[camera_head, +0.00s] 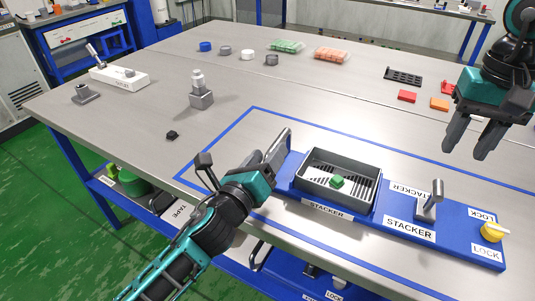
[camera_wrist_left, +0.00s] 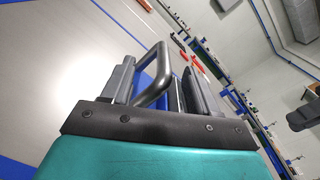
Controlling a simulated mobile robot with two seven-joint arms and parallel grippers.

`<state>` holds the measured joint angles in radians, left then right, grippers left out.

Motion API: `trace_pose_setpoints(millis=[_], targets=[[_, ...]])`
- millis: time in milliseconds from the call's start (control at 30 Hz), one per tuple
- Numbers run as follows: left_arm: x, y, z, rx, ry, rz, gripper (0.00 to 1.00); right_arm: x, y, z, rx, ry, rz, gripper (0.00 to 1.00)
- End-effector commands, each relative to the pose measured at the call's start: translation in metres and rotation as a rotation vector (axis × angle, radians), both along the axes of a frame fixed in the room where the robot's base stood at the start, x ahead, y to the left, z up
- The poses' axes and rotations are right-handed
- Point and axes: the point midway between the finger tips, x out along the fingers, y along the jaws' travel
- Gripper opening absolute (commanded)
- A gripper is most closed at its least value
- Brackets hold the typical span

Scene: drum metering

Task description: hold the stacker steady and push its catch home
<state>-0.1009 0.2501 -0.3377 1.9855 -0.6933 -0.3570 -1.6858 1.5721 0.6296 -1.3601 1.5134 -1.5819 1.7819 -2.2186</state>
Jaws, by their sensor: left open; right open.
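The stacker is a blue base (camera_head: 460,240) with a grey tray (camera_head: 340,195), a green piece (camera_head: 337,181) inside it, and a grey upright lever (camera_head: 432,198). The yellow catch (camera_head: 493,231) sits at its right end between LOCK labels. My left gripper (camera_head: 270,160) is at the base's left end. In the left wrist view a grey bar handle (camera_wrist_left: 155,78) stands between its open fingers (camera_wrist_left: 160,92); I cannot tell whether they touch it. My right gripper (camera_head: 472,150) is open and empty, above the table, behind and apart from the lever and catch.
Blue tape (camera_head: 253,108) outlines the area around the stacker. A grey block with a silver top (camera_head: 201,97), a white box (camera_head: 120,77), orange and red pieces (camera_head: 439,104), and a black rack (camera_head: 403,76) lie further back. The table's middle is clear.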

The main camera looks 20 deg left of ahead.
Motion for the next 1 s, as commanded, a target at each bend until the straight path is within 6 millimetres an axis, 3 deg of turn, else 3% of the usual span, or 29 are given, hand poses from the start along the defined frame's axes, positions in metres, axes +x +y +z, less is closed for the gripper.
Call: trace_pose_setpoints(millis=[433, 1000], targets=[[0.0105, -0.0017, 0.0000, -0.001, 0.000, 0.000, 0.59, 0.0000, 0.0000, 0.0000, 0.000, 0.000, 0.000, 0.43], [0.0101, -0.0020, 0.0004, -0.001, 0.000, -0.001, 0.06, 0.0000, 0.0000, 0.0001, 0.000, 0.000, 0.000, 0.43]])
